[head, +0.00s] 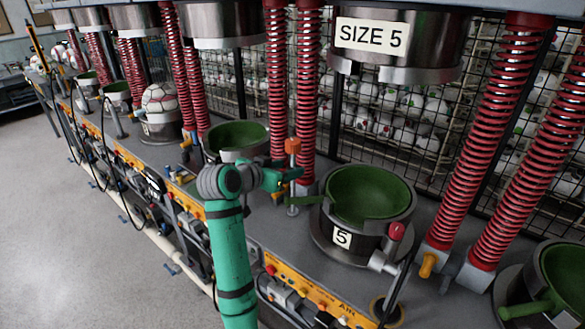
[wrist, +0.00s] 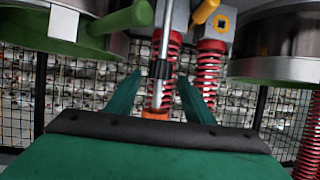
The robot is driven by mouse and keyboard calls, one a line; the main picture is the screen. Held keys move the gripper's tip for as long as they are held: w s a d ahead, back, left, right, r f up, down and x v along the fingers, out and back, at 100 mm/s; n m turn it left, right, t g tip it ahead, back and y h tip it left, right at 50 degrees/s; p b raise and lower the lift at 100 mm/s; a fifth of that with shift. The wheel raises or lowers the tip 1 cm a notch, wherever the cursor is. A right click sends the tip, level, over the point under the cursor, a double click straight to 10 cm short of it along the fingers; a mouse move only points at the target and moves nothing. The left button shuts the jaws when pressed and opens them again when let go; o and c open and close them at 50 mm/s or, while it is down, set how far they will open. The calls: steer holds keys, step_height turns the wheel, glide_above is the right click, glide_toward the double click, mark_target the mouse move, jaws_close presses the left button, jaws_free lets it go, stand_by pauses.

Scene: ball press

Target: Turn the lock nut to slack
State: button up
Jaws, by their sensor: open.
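A thin upright metal rod with an orange cap (head: 292,146) stands beside the green-lined size 5 cup (head: 366,192). My gripper (head: 292,178) is at this rod, left of the cup. In the wrist view, which appears upside down, my gripper (wrist: 161,80) is open, with one finger on each side of the rod. A dark collar (wrist: 162,68) on the rod, possibly the lock nut, shows between the fingertips, with no clear contact. The orange cap also shows lower in the wrist view (wrist: 155,113). My gripper hides part of the rod in the head view.
Red springs (head: 306,95) stand close behind the rod. A green handle (head: 308,200) sticks out of the cup towards my gripper. A press head with a SIZE 5 sign (head: 372,36) hangs above. A red-knobbed valve (head: 396,231) stands at the cup's front. The floor on the left is clear.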

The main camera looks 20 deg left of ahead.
mark_target(292, 168)
steer(key=shift+x, duration=1.7)
steer(key=c, duration=1.1)
steer(key=shift+o, duration=0.3)
steer(key=shift+d+n+y, duration=0.1)
steer(key=shift+n+y, duration=1)
steer(key=shift+y, duration=0.2)
steer(key=shift+n+y, duration=1.1)
steer(key=shift+y, duration=0.2)
steer(key=o, duration=1)
steer(key=shift+o, duration=0.2)
steer(key=shift+s, duration=0.1)
